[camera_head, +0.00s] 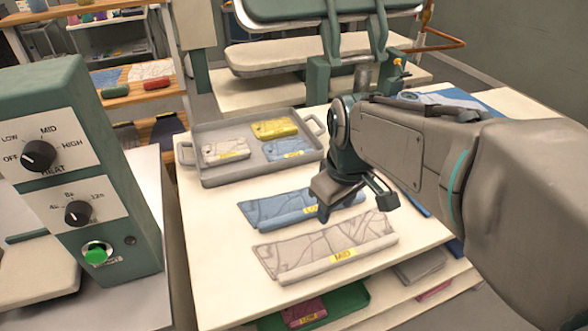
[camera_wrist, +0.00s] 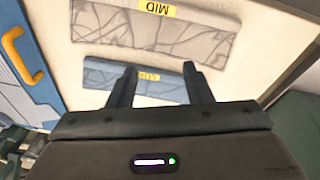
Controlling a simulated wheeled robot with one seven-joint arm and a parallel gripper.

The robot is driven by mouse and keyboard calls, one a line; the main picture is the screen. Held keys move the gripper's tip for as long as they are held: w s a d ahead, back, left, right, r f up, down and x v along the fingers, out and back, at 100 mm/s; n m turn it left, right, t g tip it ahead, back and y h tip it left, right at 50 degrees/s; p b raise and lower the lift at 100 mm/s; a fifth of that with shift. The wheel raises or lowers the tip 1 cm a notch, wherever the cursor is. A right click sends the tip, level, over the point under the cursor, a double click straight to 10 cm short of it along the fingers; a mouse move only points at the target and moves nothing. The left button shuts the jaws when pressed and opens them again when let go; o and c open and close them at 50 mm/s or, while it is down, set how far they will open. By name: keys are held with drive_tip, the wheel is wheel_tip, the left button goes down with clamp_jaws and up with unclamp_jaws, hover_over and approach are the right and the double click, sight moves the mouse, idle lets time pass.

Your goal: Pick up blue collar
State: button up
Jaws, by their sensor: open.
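The blue collar (camera_head: 285,210) lies flat on the white table, with a yellow label partly hidden by my gripper. It also shows in the wrist view (camera_wrist: 105,76), beneath and beyond the fingertips. My gripper (camera_head: 350,200) is open and empty above the right part of this collar. Its two fingers (camera_wrist: 160,72) point at the collar, one on each side of the label's right. I cannot tell the exact height gap. A grey-white collar (camera_head: 300,255) labelled MID lies nearer the table's front edge. It also shows at the top of the wrist view (camera_wrist: 150,30).
A grey tray (camera_head: 205,181) behind holds small white, yellow and blue folded pieces. A control box (camera_head: 75,150) with knobs stands at left. A blue item with an orange handle (camera_wrist: 22,65) lies beside the collars. A lower shelf holds a green tray (camera_head: 345,300).

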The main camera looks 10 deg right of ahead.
drive_tip(key=w+n+g+b, duration=0.2)
drive_tip(key=w+n, duration=1)
drive_tip(key=n, duration=0.2)
approach(307, 198)
drive_tip(key=shift+n, duration=0.4)
drive_tip(key=s, duration=0.1)
drive_tip(key=s+d+f, duration=0.1)
drive_tip(key=s, duration=0.1)
drive_tip(key=s+b, duration=0.1)
drive_tip(key=shift+s+d+f, duration=0.15)
drive_tip(key=shift+s+d, duration=0.15)
drive_tip(key=shift+d, duration=0.05)
drive_tip(key=shift+s+d+f, duration=0.1)
drive_tip(key=shift+s+f, duration=0.1)
drive_tip(key=shift+f, duration=1.15)
drive_tip(key=shift+s+f, duration=0.15)
drive_tip(key=shift+f, duration=1.15)
clamp_jaws()
